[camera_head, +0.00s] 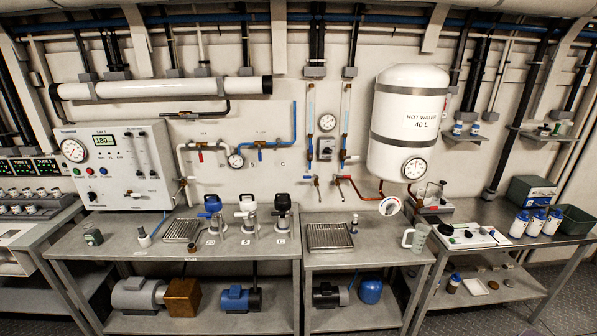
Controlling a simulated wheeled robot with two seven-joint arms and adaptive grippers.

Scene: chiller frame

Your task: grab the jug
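The jug (418,238) is a pale, translucent, greenish-grey vessel with a handle on its left side. It stands upright near the right end of the middle metal bench (375,260) in the head view. It looks empty, but it is too small to be sure. Neither of my grippers shows in this view, and nothing is touching the jug.
A drain grate (328,236) and a small bottle (354,224) stand left of the jug. A white tray (470,236) lies on the right bench. The hot water tank (408,122) hangs above. The bench between grate and jug is mostly clear.

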